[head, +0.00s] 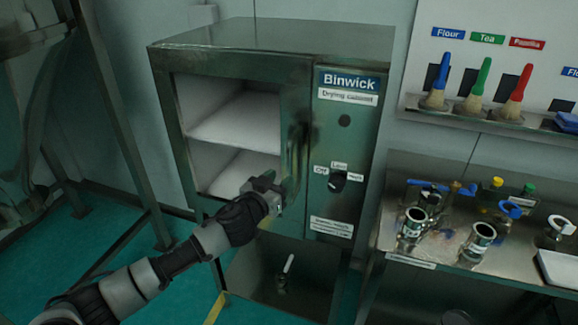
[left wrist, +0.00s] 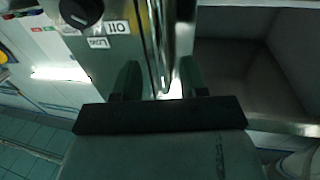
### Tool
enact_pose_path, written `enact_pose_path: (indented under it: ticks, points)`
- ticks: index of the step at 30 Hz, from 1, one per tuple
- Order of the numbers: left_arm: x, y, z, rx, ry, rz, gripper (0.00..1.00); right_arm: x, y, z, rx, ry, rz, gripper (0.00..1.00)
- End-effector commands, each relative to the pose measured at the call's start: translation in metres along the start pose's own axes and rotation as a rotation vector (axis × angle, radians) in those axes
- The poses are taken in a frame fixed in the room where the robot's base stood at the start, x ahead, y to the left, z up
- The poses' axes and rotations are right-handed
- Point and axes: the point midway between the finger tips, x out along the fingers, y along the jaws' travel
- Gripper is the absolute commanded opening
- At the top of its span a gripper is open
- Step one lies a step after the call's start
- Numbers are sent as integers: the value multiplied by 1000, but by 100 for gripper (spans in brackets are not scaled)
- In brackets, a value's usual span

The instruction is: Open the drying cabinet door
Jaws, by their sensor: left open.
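The drying cabinet (head: 230,35) stands against the wall, with white shelves visible through the large opening or window in its front. Its door (head: 294,110) has a metal frame with a dark upright handle (head: 301,140) near the right edge. I cannot tell whether the door is fully closed or slightly ajar. My left gripper (head: 278,187) is at the lower part of this edge. In the left wrist view my open left gripper (left wrist: 158,80) has a finger on each side of an upright metal bar (left wrist: 158,50); contact is unclear. My right gripper is not in view.
A control panel with a dark knob (head: 337,182) is right of the door. A metal bench (head: 400,245) with jars and coloured tools stands further right, below a rack of brushes (head: 474,105). A metal frame (head: 115,120) stands at the left.

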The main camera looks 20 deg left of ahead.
Motion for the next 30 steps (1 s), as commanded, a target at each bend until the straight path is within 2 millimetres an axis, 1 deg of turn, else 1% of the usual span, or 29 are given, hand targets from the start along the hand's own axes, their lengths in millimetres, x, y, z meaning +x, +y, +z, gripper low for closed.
enact_pose_path:
  ticks: [1,3,9,15,23,30]
  points:
    - [10,0,-2,-1,1,-2,43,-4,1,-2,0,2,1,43]
    - [21,0,-2,0,1,-1,43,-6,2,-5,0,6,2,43]
    - [43,0,-1,-2,1,-1,43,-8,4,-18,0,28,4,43]
    - [52,0,0,-1,-1,-1,43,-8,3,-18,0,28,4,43]
    - [52,0,1,-1,-1,0,43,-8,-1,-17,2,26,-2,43]
    - [52,0,1,-1,-1,-1,6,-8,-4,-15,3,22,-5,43]
